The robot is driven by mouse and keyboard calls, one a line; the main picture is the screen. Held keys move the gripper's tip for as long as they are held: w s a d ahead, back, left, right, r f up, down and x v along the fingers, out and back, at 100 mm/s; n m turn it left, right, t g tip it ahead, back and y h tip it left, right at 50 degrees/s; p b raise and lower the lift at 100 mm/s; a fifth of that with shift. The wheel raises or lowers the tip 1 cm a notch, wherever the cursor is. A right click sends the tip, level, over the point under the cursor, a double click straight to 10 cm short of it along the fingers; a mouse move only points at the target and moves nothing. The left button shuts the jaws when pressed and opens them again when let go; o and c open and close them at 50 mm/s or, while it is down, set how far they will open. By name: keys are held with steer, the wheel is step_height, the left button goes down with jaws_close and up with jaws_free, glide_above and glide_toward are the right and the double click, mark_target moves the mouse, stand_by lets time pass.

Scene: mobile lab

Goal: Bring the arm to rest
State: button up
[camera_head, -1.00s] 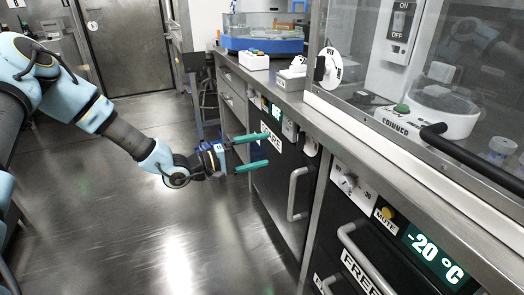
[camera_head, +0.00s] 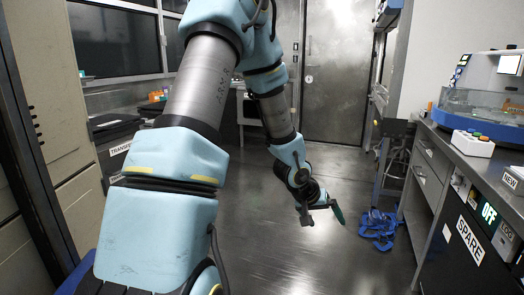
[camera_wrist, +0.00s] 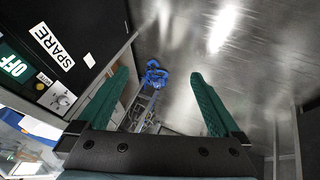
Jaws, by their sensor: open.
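My gripper (camera_head: 324,212) is in front of me in the head view, low over the aisle floor and clear of the benches. In the wrist view its two green fingers (camera_wrist: 160,100) are spread wide apart with nothing between them. My arm hangs from the upper middle of the head view, bent down and to the right. The gripper touches nothing that I can see.
A blue tangled item (camera_head: 379,228) lies on the floor (camera_head: 310,255). A metal door (camera_head: 335,75) closes the far end. Cabinets (camera_head: 75,160) line the left.

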steer(key=s+a+r+n+y, duration=0.1)
steer(key=a+r+y, duration=0.15)
steer(key=a, duration=0.65)
steer(key=s+a+r+n+y, duration=0.1)
steer(key=a+r+y, duration=0.15)
steer(key=a, duration=0.55)
steer(key=s+a+r+n+g+p, duration=0.1)
steer(key=s+a+r+g, duration=0.1)
steer(key=s+a+r, duration=0.6)
step_height(320, 180, up, 14)
steer(key=s+p, duration=0.1)
steer(key=p, duration=1.5)
steer(key=shift+a+f+y, duration=0.15)
steer(key=shift+a+y, duration=0.15)
steer(key=shift+y, duration=0.1)
steer(key=shift+s, duration=0.1)
